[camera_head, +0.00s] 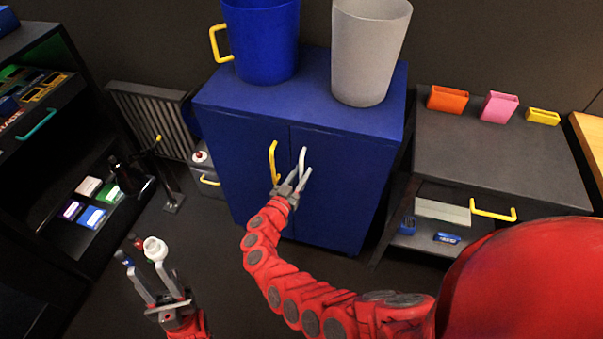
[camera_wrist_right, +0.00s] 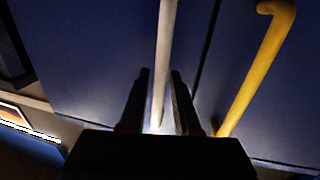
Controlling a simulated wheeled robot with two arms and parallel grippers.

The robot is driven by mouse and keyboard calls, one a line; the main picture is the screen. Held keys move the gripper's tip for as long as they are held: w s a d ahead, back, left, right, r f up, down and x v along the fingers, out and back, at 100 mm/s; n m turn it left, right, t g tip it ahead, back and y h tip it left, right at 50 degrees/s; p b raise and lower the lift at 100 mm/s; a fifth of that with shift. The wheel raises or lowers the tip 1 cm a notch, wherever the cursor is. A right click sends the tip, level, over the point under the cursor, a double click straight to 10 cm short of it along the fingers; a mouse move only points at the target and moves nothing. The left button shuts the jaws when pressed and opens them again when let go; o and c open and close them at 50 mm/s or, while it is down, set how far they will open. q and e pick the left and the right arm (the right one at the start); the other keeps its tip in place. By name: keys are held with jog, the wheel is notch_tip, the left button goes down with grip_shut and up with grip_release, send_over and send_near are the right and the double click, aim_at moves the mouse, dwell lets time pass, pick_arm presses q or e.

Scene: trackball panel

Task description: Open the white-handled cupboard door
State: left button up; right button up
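The dark blue cupboard (camera_head: 345,185) has two doors. The right door carries a white upright handle (camera_head: 303,155); the left door carries a yellow handle (camera_head: 272,160). My right gripper (camera_head: 293,178) is at the white handle, its fingers apart. In the right wrist view the white handle (camera_wrist_right: 164,60) runs between the two fingers of my right gripper (camera_wrist_right: 159,85), with gaps on both sides. The yellow handle (camera_wrist_right: 262,65) is beside them. Both doors look shut. My left gripper (camera_head: 142,262) is low at the left, away from the cupboard, its fingers apart.
A blue bin (camera_head: 262,45) and a grey bin (camera_head: 368,55) stand on the cupboard. A dark table (camera_head: 495,160) with a yellow-handled drawer is at the right. A dark shelf (camera_head: 50,140) is at the left. A white round piece (camera_head: 155,248) shows by my left fingertips.

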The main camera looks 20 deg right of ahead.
grip_shut()
dwell(1.1)
